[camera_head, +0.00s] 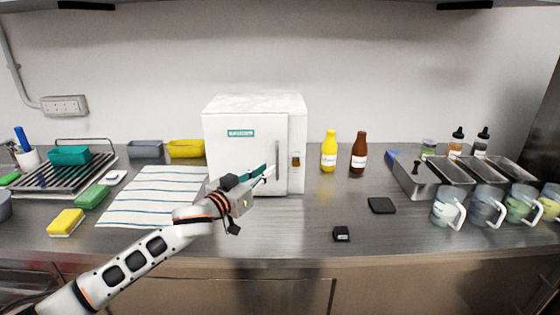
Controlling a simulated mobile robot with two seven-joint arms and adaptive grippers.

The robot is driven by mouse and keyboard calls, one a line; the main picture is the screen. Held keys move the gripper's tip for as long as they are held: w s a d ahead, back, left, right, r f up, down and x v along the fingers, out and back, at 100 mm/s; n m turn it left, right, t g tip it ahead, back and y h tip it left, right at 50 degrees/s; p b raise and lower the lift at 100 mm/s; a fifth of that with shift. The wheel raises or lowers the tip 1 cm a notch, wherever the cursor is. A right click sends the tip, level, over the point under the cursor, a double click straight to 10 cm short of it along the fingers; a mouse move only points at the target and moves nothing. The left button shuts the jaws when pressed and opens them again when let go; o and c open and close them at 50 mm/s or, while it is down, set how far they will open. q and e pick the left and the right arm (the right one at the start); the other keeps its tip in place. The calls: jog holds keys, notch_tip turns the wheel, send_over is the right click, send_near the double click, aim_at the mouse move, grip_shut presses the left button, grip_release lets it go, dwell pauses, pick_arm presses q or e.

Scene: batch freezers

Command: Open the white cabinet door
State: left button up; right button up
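The white cabinet (253,117) stands on the steel counter against the back wall. Its front door (236,155) looks closed, with a green label at the upper part and a vertical grey handle (277,152) near its right edge. My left gripper (266,172) is in front of the door's lower right part, close to the handle's lower end. Its fingers point right toward the handle. Whether they touch the handle, and how far apart they are, is too small to tell. My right gripper is not in view.
Yellow (329,151) and brown (358,153) bottles stand right of the cabinet. A striped cloth (153,195) lies to its left. A small black box (341,234) and a black pad (381,205) lie on the counter. Metal trays and several jugs (448,207) fill the right side.

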aim_at(277, 177)
pick_arm(q)
jog(key=shift+b+x, duration=0.35)
jog(key=shift+x, duration=3)
grip_shut()
jog(key=shift+s, duration=0.2)
